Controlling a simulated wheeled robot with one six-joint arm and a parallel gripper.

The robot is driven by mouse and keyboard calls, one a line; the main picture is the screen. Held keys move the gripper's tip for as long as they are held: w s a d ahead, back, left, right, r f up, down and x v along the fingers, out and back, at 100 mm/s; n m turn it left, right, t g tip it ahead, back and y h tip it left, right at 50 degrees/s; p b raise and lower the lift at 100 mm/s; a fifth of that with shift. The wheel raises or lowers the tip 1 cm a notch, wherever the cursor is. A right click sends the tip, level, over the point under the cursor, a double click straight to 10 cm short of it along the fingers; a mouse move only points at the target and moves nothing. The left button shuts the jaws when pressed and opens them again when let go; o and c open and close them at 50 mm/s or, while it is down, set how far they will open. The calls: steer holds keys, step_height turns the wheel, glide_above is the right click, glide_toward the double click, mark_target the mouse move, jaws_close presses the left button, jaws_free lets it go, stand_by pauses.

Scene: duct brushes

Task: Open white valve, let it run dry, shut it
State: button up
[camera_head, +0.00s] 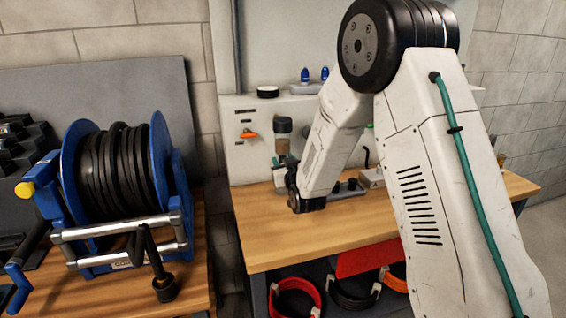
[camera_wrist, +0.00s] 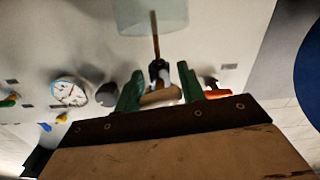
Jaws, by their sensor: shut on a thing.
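In the wrist view, my gripper (camera_wrist: 160,85) has its two green fingers closed around a small pale piece, the white valve (camera_wrist: 161,97). The fingers cover much of it, and I cannot tell how far it is turned. A thin brown stem runs from it towards a clear cup (camera_wrist: 150,14) at the top of the wrist view. In the head view, a dark-capped clear bowl (camera_head: 283,146) hangs on the wall panel, with my dark wrist just below it. I cannot make out any liquid flow.
An orange lever (camera_head: 249,134) is on the panel left of the bowl; an orange handle (camera_wrist: 215,90) is near my fingers. The wrist view shows a round gauge (camera_wrist: 68,92). A blue hose reel (camera_head: 120,175) stands left. The wooden bench (camera_head: 300,240) is clear in front.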

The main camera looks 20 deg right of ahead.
steer(key=o, duration=0.9)
steer(key=shift+o, duration=0.2)
steer(key=s, duration=0.7)
steer(key=shift+s, duration=0.4)
steer(key=shift+c, duration=0.2)
